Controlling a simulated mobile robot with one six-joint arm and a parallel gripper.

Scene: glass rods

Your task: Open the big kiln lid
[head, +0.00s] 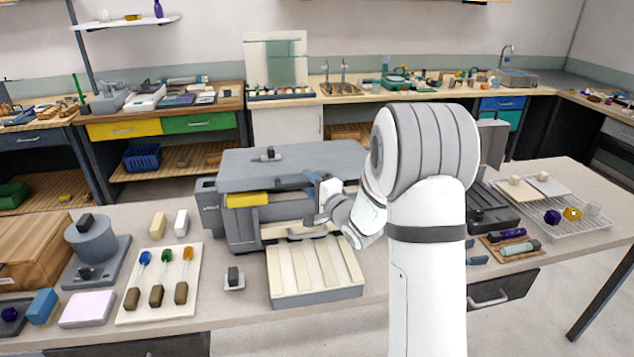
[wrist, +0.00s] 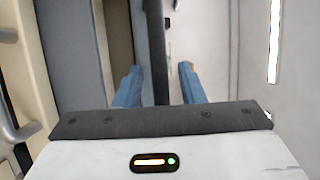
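The big kiln (head: 240,232) is a grey box in the middle of the worktable. Its lid (head: 340,155) is a wide grey slab lying about level across the top, with a small fitting on it. My gripper (head: 313,184) is at the kiln's front edge, just below the lid, partly hidden by my wrist. In the wrist view my blue fingers (wrist: 160,87) stand apart. A dark bar (wrist: 155,45) runs between them in the picture; I cannot tell whether they touch it.
A grey panel with cream strips (head: 315,270) lies in front of the kiln. A white board (head: 195,255) with coloured glass-tipped tools and a grey round device (head: 92,243) stand at left. A wire rack (head: 590,220) is at right. My arm covers the kiln's right side.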

